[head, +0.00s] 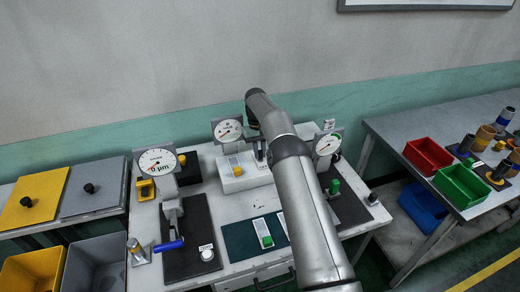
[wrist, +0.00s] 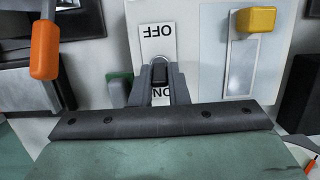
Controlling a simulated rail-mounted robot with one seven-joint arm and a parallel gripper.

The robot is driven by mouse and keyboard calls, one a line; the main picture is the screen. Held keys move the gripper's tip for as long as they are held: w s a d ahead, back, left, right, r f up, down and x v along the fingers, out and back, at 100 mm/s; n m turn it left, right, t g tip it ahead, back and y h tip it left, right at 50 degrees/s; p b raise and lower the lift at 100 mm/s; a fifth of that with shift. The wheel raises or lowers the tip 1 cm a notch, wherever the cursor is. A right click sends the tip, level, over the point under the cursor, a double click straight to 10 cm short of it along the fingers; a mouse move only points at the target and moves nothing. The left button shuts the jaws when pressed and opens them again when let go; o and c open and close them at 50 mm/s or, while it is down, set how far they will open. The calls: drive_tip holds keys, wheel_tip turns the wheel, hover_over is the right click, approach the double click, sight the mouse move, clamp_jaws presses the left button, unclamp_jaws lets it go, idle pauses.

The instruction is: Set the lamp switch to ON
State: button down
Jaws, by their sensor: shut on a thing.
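The lamp switch (wrist: 160,72) is a small dark lever with a silvery ring behind it, on a white label plate (wrist: 157,32). In the wrist view the plate reads OFF at the top and ON at the bottom, both upside down. My gripper (wrist: 161,82) has its two grey fingers shut on the lever from both sides. The ON lettering is partly covered by my fingers. Which end the lever leans to I cannot tell. In the head view the white switch box (head: 243,184) stands at the back of the bench, with my arm partly in front of it.
A yellow slider knob (wrist: 255,19) is beside the switch. An orange-tipped lever (wrist: 44,50) and a green block (wrist: 120,84) are on the other side. Dial gauges (head: 157,162) stand on the bench; red (head: 428,153) and green bins are on the right table.

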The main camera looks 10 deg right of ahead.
sight(260, 151)
idle(0.6)
drive_tip(key=c, duration=1.4)
unclamp_jaws()
drive_tip(key=shift+r, duration=0.1)
drive_tip(key=v, duration=0.2)
drive_tip(key=shift+s+r, duration=0.1)
drive_tip(key=shift+r, duration=0.25)
drive_tip(key=shift+s+r+b, duration=0.4)
drive_tip(key=shift+r+b, duration=0.05)
drive_tip(key=shift+b, duration=0.75)
drive_tip(key=s+r+b, duration=0.7)
drive_tip(key=s+r, duration=0.2)
drive_tip(key=s, duration=0.4)
drive_tip(key=shift+s, duration=0.15)
